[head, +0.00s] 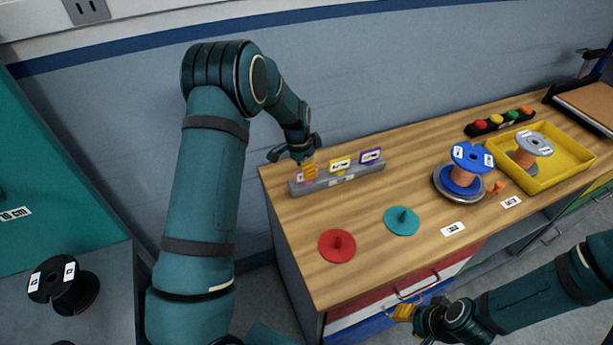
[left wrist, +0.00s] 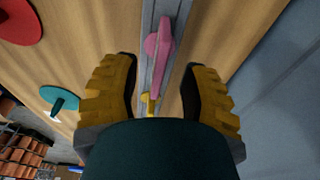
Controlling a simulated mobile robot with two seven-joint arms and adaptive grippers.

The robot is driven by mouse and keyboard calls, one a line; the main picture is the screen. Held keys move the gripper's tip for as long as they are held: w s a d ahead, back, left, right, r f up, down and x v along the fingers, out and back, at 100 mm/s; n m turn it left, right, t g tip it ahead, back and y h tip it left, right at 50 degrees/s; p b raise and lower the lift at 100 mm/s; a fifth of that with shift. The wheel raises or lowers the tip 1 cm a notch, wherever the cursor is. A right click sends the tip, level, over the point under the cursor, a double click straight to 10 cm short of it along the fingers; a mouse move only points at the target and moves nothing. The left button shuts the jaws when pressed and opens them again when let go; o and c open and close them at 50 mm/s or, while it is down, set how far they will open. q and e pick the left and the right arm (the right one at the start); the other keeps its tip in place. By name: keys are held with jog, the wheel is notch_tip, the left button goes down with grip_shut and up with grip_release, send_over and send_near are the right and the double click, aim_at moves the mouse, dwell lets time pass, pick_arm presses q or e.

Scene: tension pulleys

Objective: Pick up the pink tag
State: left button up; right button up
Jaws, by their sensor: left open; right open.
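The pink tag (head: 300,176) stands in the left end of a grey slotted rack (head: 345,182) near the counter's back left corner. In the left wrist view the pink tag (left wrist: 161,44) shows edge-on, with the rack (left wrist: 150,25) beneath it. My left gripper (head: 307,170) is over the rack's left end, partly covering the tag. In the left wrist view its yellow fingers (left wrist: 160,95) are open, one on each side of the rack, and nothing is held. My right gripper (head: 403,312) is open and empty, low in front of the counter.
A yellow tag (head: 340,165) and a purple tag (head: 371,155) stand in the same rack. A red disc (head: 337,247) and a teal disc (head: 402,222) lie in front. A blue spool (head: 467,157) and a yellow tray (head: 548,177) are to the right.

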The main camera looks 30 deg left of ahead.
pick_arm(q)
jog(key=f, duration=0.3)
jog(key=shift+w+d+f, duration=0.2)
jog(key=shift+d+f, duration=0.05)
grip_shut()
notch_tip(320, 180, up, 10)
jog(key=shift+r+p, duration=0.1)
jog(key=shift+p, duration=0.35)
